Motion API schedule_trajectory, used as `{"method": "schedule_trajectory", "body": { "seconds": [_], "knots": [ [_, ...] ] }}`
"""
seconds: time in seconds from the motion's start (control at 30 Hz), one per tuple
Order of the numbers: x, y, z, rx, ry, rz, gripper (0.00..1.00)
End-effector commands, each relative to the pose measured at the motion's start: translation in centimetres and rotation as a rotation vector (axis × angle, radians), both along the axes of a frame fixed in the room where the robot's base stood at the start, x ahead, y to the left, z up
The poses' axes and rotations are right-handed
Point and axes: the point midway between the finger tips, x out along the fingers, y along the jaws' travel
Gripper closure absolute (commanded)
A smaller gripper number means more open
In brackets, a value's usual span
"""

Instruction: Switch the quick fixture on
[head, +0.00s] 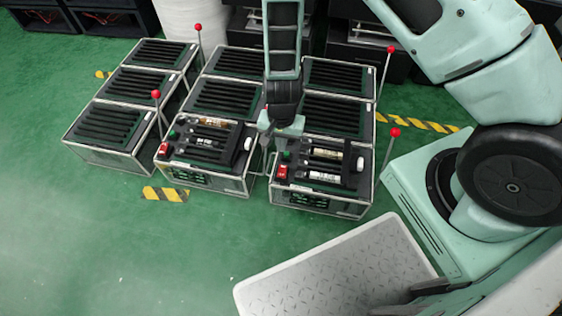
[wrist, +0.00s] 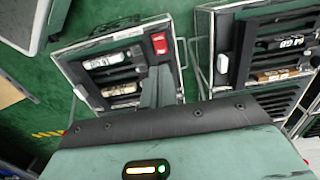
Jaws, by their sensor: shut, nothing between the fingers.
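Two front fixtures have loaded tops: one at front left (head: 210,178) and one at front right (head: 318,200). I cannot read which one is named quick. The right one has a red switch (head: 283,172) and a green part (head: 286,155) on its left edge. The left one has a similar red switch (head: 163,149) and green part. My gripper (head: 271,138) is shut and empty, hanging above the gap by the right fixture's rear left corner. In the wrist view its fingers (wrist: 158,84) point towards the right fixture's red switch (wrist: 160,43). Contact and switch position are unclear.
Several slotted black racks (head: 238,63) stand close behind. Thin poles with red balls (head: 395,132) rise beside the fixtures. A grey textured platform (head: 340,270) lies at the front right. Green floor (head: 80,230) is clear at the front left.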

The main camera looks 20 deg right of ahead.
Motion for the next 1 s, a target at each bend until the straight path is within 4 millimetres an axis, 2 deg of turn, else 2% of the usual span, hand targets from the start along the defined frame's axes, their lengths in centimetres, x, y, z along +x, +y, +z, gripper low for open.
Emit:
{"method": "schedule_trajectory", "body": {
  "seconds": [0.17,0.6,0.8,1.0],
  "knots": [
    [-0.1,0.0,-2.7,0.0,0.003,0.0,1.0],
    [-0.3,0.1,-11.4,0.0,0.002,-0.001,1.0],
    [-0.3,0.2,-13.4,0.001,0.001,-0.001,1.0],
    [-0.3,0.2,-13.8,0.0,0.0,0.0,1.0]
  ]
}}
